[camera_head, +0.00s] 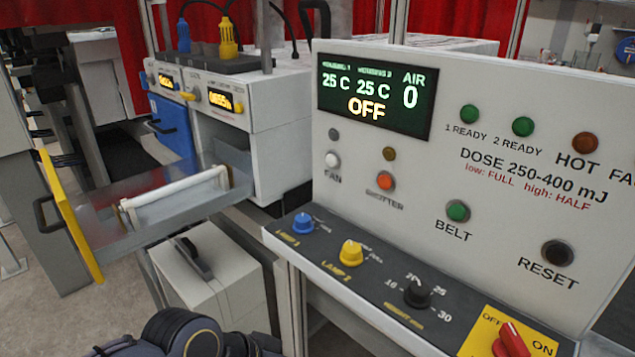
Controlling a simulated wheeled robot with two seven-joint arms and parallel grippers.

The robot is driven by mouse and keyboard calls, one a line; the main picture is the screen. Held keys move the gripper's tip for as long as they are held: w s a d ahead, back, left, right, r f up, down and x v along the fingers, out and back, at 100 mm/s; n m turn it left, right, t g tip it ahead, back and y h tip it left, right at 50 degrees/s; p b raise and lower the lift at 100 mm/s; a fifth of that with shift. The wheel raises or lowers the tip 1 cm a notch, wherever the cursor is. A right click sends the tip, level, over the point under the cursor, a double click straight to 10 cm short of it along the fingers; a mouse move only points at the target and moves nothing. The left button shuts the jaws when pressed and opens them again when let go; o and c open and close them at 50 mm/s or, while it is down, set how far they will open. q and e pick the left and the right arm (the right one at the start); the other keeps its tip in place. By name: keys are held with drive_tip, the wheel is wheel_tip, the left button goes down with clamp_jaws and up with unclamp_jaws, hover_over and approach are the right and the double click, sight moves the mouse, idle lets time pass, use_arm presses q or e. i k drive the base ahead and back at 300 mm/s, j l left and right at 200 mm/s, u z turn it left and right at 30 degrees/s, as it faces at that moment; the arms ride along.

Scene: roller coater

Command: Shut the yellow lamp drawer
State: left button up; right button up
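The yellow lamp drawer is pulled out towards the left. Its yellow front panel (75,232) is seen nearly edge-on, with a dark handle (44,213) on its outer left side. The grey drawer tray (130,232) runs from the panel to the opening in the white lamp housing (265,150). A white tube lamp (175,190) lies across the tray between end mounts. Part of one of my arms shows at the bottom edge, well below and right of the drawer front. Neither gripper's fingers are in view.
A blue drawer (172,125) with a dark handle sits in the housing behind. A white case (212,280) stands below the drawer. The control panel (440,170), with knobs and a screen reading OFF, fills the right side. Floor shows left of the drawer front.

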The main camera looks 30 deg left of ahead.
sight(111, 235)
drive_tip(key=k+j+u, duration=0.35)
drive_tip(key=k+j, duration=0.15)
drive_tip(key=j+u, duration=0.1)
drive_tip(key=u, duration=1.6)
